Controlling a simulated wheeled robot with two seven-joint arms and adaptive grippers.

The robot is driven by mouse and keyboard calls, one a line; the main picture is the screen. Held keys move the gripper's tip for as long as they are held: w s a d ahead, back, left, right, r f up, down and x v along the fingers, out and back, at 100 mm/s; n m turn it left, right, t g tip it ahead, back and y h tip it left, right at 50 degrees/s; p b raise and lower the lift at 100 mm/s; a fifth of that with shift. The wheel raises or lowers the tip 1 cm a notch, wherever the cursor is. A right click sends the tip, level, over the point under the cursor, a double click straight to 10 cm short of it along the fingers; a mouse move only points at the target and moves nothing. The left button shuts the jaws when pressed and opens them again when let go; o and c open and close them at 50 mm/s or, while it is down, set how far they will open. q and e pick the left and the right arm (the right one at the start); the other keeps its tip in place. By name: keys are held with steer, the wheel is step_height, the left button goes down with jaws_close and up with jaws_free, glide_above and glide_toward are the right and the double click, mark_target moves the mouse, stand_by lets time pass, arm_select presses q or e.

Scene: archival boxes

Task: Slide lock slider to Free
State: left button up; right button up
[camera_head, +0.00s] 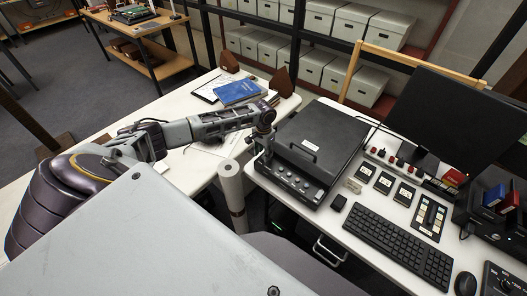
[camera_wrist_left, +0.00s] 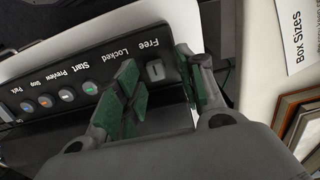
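The scanner (camera_head: 314,150) is a dark flat box with a lid handle and a sloped front control panel, standing on the white desk. In the left wrist view its panel (camera_wrist_left: 72,72) carries round buttons and, at the right end, the words Locked and Free. The lock slider (camera_wrist_left: 156,70) is a small grey block by these words. My left gripper (camera_head: 262,150) is at the panel's left end. In the left wrist view its green-padded fingers (camera_wrist_left: 160,85) are apart, one on each side of the slider. Contact is unclear. My right gripper is out of view.
A keyboard (camera_head: 396,246), a mouse (camera_head: 465,284) and a monitor (camera_head: 455,120) are to the right of the scanner. A white roll (camera_head: 231,188) stands by the desk gap. A blue book (camera_head: 238,92) and papers lie on the left table. Shelved boxes (camera_head: 355,75) are behind.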

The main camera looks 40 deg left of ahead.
arm_select(q)
step_height(320, 180, up, 11)
steer(key=shift+f, duration=0.15)
stand_by(0.4)
stand_by(0.5)
